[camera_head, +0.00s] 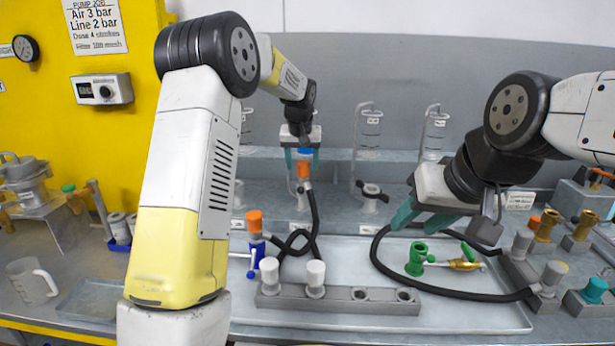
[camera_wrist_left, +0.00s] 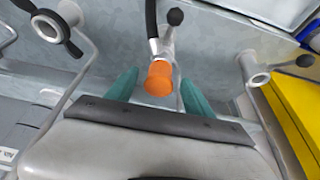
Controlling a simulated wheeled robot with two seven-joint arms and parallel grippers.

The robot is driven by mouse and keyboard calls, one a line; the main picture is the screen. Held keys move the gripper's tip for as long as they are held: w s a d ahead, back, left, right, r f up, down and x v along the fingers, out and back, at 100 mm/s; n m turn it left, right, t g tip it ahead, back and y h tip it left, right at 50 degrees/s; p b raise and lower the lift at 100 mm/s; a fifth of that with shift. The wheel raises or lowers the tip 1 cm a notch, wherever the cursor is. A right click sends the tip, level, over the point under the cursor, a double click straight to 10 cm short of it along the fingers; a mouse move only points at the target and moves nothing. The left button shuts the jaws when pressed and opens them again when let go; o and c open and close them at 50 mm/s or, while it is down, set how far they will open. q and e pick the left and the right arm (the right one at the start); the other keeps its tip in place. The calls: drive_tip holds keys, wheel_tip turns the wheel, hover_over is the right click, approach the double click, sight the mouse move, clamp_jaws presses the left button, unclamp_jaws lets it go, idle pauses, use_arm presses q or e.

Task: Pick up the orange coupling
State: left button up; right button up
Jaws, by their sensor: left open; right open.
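An orange coupling (camera_head: 303,170) sits at the upper end of a black hose, below my left wrist. My left gripper (camera_head: 302,161) is open, with one teal finger on each side of it. In the left wrist view the orange coupling (camera_wrist_left: 158,78) lies between the spread fingertips, and the fingers look apart from it. My right gripper (camera_head: 420,219) is open and empty above the tray, near the green fitting.
A grey block (camera_head: 335,300) with white plugs lies on the tray (camera_head: 470,315). A green fitting (camera_head: 417,259) and brass valve (camera_head: 465,264) lie on the tray, ringed by a black hose (camera_head: 440,292). Metal stands (camera_head: 369,140) rise behind. A mug (camera_head: 33,282) is at far left.

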sight(303, 170)
use_arm(q)
drive_tip(key=x, duration=0.3)
drive_tip(key=shift+w+f, duration=0.15)
drive_tip(key=shift+f, duration=0.1)
clamp_jaws()
drive_tip(key=shift+r, duration=0.15)
wheel_tip(303, 170, up, 10)
drive_tip(key=shift+f, duration=0.1)
idle(0.4)
